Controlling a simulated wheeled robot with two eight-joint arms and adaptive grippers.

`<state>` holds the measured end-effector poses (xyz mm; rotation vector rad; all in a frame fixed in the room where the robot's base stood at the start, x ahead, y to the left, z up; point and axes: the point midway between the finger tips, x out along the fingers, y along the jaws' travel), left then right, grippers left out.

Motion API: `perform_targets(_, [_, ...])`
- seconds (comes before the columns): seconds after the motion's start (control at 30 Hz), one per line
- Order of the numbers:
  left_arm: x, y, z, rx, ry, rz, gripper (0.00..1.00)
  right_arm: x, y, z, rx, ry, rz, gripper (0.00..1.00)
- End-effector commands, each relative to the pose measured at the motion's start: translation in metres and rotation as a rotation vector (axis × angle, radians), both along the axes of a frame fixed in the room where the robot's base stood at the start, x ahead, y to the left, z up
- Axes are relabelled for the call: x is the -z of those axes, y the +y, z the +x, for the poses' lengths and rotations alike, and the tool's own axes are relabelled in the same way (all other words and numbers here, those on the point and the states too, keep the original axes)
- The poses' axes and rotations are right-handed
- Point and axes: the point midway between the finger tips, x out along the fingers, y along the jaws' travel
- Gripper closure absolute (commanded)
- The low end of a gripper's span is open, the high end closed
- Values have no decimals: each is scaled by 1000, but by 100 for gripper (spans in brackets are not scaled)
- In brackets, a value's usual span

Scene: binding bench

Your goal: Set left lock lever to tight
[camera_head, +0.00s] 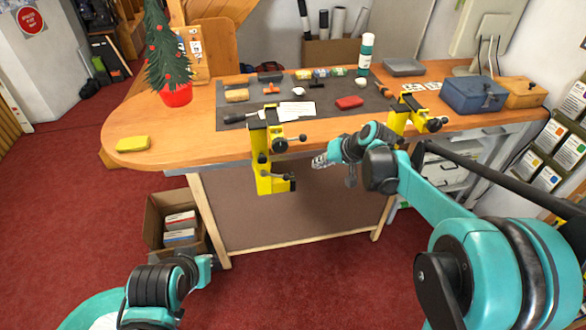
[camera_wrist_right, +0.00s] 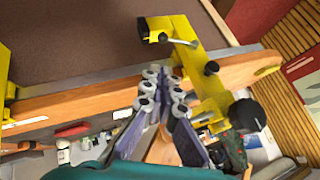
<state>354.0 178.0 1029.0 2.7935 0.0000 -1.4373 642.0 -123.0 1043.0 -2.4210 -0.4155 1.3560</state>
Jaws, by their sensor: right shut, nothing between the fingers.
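The left yellow clamp (camera_head: 268,150) is fixed to the bench's front edge. In the right wrist view the closed fingers (camera_wrist_right: 163,92) are beside a yellow clamp (camera_wrist_right: 205,75), which carries a metal lever (camera_wrist_right: 180,42) and black knobs (camera_wrist_right: 246,115). My left arm is at the lower left; its fingers cannot be made out.
A second yellow clamp (camera_head: 401,112) stands to the right, behind my right arm. The wooden bench (camera_head: 190,140) holds a grey mat with small tools, a yellow sponge-like block (camera_head: 133,144), a small tree (camera_head: 168,60) and a blue box (camera_head: 474,95).

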Motion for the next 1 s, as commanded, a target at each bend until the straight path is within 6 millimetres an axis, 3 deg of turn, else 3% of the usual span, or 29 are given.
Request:
perform_targets(0.1, [-6, 0, 0, 0, 0, 0, 100, 10, 1, 31, -11, -2, 46, 100])
perform_targets(0.3, [-9, 0, 0, 0, 0, 0, 100, 24, 4, 58, -26, -6, 92, 100])
perform_targets(0.77, [-9, 0, 0, 0, 0, 0, 100, 28, 5, 63, -30, -6, 102, 100])
perform_targets(1.0, [1, 0, 0, 0, 0, 0, 100, 48, 18, 76, -31, -6, 102, 100])
